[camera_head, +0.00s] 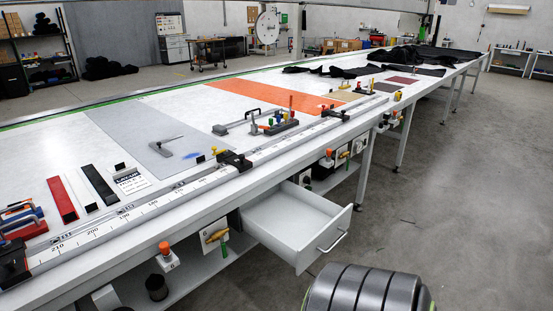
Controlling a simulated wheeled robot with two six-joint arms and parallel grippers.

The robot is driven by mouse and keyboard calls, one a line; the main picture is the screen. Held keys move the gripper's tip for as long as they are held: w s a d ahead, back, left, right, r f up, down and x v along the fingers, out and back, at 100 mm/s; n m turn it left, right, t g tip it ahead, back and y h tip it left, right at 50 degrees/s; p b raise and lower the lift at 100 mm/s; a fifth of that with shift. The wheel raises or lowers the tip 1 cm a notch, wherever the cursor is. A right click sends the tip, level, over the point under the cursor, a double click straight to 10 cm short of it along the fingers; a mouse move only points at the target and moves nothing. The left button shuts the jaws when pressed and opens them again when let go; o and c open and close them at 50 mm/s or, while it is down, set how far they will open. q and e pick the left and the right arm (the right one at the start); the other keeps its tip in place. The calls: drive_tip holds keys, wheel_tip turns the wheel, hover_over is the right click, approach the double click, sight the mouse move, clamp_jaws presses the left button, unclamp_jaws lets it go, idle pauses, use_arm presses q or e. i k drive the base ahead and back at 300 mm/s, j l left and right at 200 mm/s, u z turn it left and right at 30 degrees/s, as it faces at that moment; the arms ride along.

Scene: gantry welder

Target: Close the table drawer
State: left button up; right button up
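The table drawer (297,222) is a white, box-shaped drawer pulled well out from under the long table's front edge. Its inside looks empty. A light bar handle (333,241) sits on its front panel, facing right and toward me. The long white table (240,122) runs from the lower left to the far right. Neither of my grippers shows in the head view, so nothing of mine is seen touching the drawer.
A dark grey ribbed cylinder (365,292) with a green edge is at the bottom, close below the drawer; I cannot tell what it is. Tools and a long ruler rail (150,207) lie on the table. The concrete floor (455,215) to the right is open.

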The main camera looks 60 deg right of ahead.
sight(298, 225)
drive_tip(key=z, duration=2.45)
